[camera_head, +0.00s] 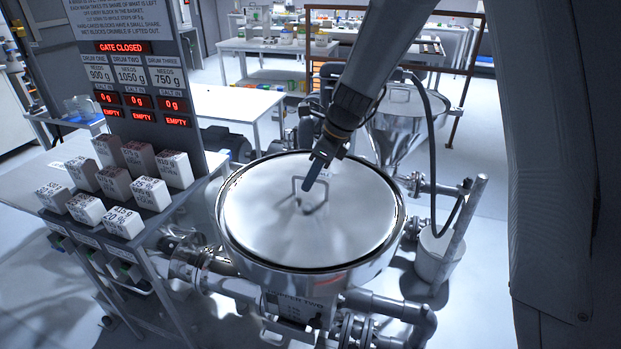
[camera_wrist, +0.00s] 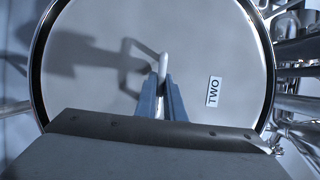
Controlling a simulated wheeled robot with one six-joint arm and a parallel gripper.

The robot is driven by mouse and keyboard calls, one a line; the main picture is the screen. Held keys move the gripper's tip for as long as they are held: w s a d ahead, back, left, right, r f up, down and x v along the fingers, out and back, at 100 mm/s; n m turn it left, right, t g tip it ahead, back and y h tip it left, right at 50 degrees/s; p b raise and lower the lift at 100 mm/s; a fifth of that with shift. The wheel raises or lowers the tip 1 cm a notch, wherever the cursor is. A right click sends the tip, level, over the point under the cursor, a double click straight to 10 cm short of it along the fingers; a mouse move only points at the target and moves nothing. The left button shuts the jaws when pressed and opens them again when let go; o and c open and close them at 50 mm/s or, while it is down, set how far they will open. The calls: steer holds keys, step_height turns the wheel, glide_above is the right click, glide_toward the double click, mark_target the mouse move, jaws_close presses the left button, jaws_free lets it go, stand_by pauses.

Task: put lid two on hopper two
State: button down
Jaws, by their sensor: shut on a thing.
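Lid two (camera_head: 270,230) is a round, shiny metal disc with a wire handle (camera_head: 295,186) at its middle. It lies level over the mouth of hopper two (camera_head: 345,282), whose front label partly reads "TWO". A dark ring shows around the lid's edge. I cannot tell whether the lid rests on the rim or hangs just above it. My gripper (camera_head: 313,180) is shut on the handle. In the wrist view, the blue fingers (camera_wrist: 162,88) pinch the handle, and a "TWO" label (camera_wrist: 214,91) shows on the lid (camera_wrist: 90,95). The lid's near edge is hidden there.
A sign panel (camera_head: 135,75) reading "GATE CLOSED" and a bench with several labelled blocks (camera_head: 123,222) stand at left. Another metal hopper (camera_head: 398,118) with a hose is behind right, near a white bucket (camera_head: 435,250). Pipes run below hopper two.

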steer(key=shift+f, duration=0.4)
stand_by(0.6)
steer(key=c, duration=1.8)
jaws_free()
steer(key=shift+o, duration=0.2)
